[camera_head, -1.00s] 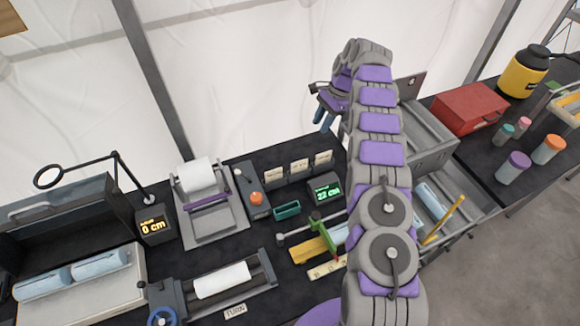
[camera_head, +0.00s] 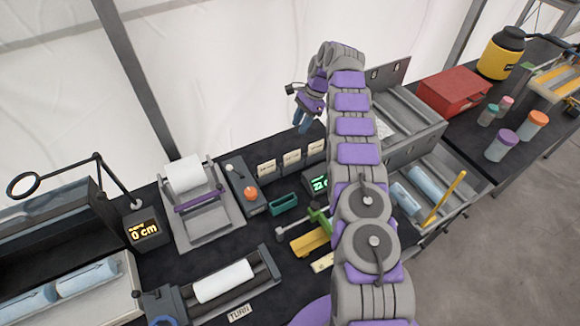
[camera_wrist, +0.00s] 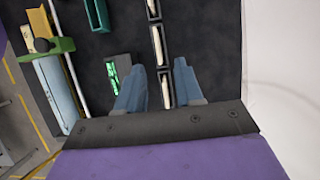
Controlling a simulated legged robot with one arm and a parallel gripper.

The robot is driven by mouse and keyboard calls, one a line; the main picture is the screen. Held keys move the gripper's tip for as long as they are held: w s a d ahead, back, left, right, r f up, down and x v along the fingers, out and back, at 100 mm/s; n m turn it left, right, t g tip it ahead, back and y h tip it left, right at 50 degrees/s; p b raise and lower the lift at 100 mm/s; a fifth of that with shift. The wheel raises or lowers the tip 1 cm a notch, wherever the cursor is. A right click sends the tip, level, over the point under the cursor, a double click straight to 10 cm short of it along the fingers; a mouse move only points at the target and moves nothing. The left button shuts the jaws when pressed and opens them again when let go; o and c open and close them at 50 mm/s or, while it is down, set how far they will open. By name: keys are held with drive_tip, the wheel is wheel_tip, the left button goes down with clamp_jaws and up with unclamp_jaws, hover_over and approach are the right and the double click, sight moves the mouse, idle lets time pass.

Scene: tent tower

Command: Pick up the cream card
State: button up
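Several cream cards stand in a row of dark holders at the back of the table: a left one (camera_head: 267,167), a middle one (camera_head: 292,158) and a right one (camera_head: 316,149). In the wrist view they show edge-on, with the right one (camera_wrist: 166,90) between the two fingers of my gripper (camera_wrist: 158,88). My gripper (camera_head: 304,121) is open and points down above the right end of the row in the head view. I cannot tell how far above the card the fingertips are. The fingers hold nothing.
A display (camera_head: 318,184) stands just in front of the right card; it also shows beside a finger in the wrist view (camera_wrist: 118,75). A green tray (camera_head: 284,203) and an orange-knobbed box (camera_head: 249,194) are near. The white tent wall (camera_head: 230,60) is behind.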

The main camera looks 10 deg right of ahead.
sight(291, 155)
drive_tip(key=f+b, duration=0.1)
drive_tip(key=f, duration=0.3)
drive_tip(key=s+a+f+b, duration=0.1)
drive_tip(key=f+b, duration=0.1)
drive_tip(key=f, duration=0.2)
drive_tip(key=f+b, duration=0.1)
drive_tip(key=f, duration=0.3)
drive_tip(key=shift+s+a+f+b, duration=0.2)
drive_tip(key=shift+s+a+b, duration=0.1)
drive_tip(key=shift+s, duration=0.1)
drive_tip(key=shift+a+f, duration=0.7)
drive_tip(key=shift+f, duration=0.05)
drive_tip(key=shift+a, duration=0.6)
drive_tip(key=shift+c, duration=0.5)
drive_tip(key=shift+d, duration=0.85)
clamp_jaws()
drive_tip(key=shift+a, duration=0.7)
drive_tip(key=shift+r, duration=0.15)
